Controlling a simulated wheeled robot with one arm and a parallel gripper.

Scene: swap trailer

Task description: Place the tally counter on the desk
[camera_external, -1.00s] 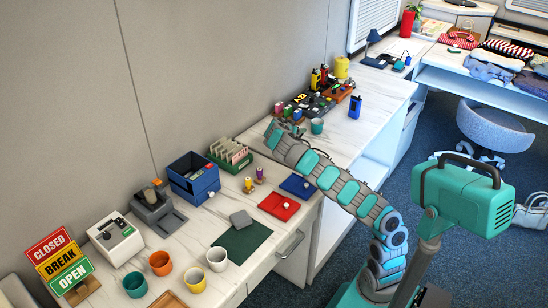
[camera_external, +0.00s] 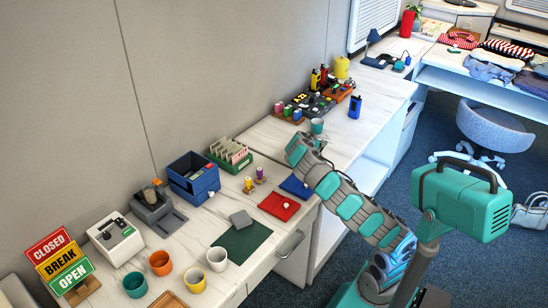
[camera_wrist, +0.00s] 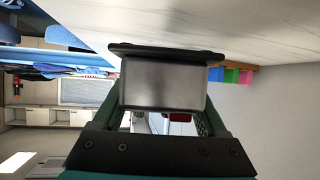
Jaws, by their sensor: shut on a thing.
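My gripper (camera_wrist: 162,112) is shut on a silver-grey, box-like thing with a dark flat edge, which I take to be the tally counter (camera_wrist: 164,84). It fills the middle of the wrist view between the dark green fingers. No dial or button shows on it.
A dark tray with several small items (camera_external: 312,104) lies by the wall. The nearer counter holds red (camera_external: 279,206) and blue (camera_external: 297,187) pads. Bare top lies right of the cup.

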